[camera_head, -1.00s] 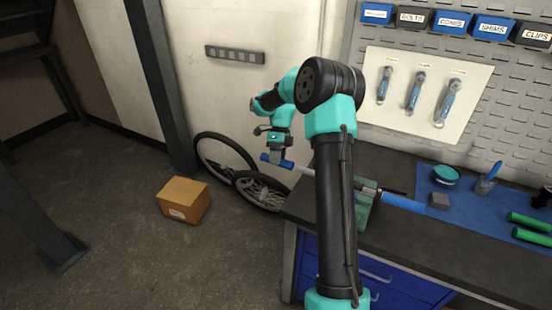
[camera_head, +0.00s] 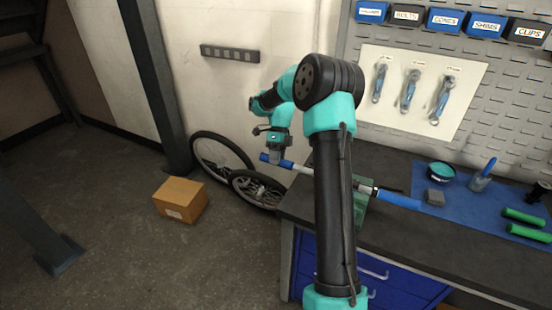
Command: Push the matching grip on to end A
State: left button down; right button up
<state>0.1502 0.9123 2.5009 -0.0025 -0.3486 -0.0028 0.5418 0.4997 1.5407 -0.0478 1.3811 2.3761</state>
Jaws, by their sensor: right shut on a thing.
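My right gripper (camera_head: 274,157) is shut on a blue grip (camera_head: 286,164), out past the left end of the workbench. The grip lies roughly in line with a pale bar (camera_head: 303,170), at the bar's left end. I cannot tell whether the grip is around the bar's end or only against it. My arm hides the middle of the bar. A blue grip (camera_head: 400,201) sits on the right part of the bar. Two green grips (camera_head: 524,217) lie on the blue mat. No end letter is readable. My left gripper is not in view.
The bar rests at a green holder (camera_head: 360,205) on the dark workbench (camera_head: 410,245). A tub (camera_head: 441,171), a grey block (camera_head: 439,197) and a cup (camera_head: 480,182) stand behind the bar's right end. Wheels (camera_head: 222,155) and a cardboard box (camera_head: 181,199) are at left.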

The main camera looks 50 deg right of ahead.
jog(key=shift+s+d, duration=0.5)
jog(key=shift+s, duration=1.55)
jog(key=shift+s+d, duration=0.55)
jog(key=shift+s, duration=1.55)
jog(key=shift+s+d, duration=0.5)
jog(key=shift+s, duration=1.55)
dwell(1.0)
jog(key=o, duration=1.1)
jog(key=shift+c, duration=0.2)
jog(key=shift+w+r, duration=0.1)
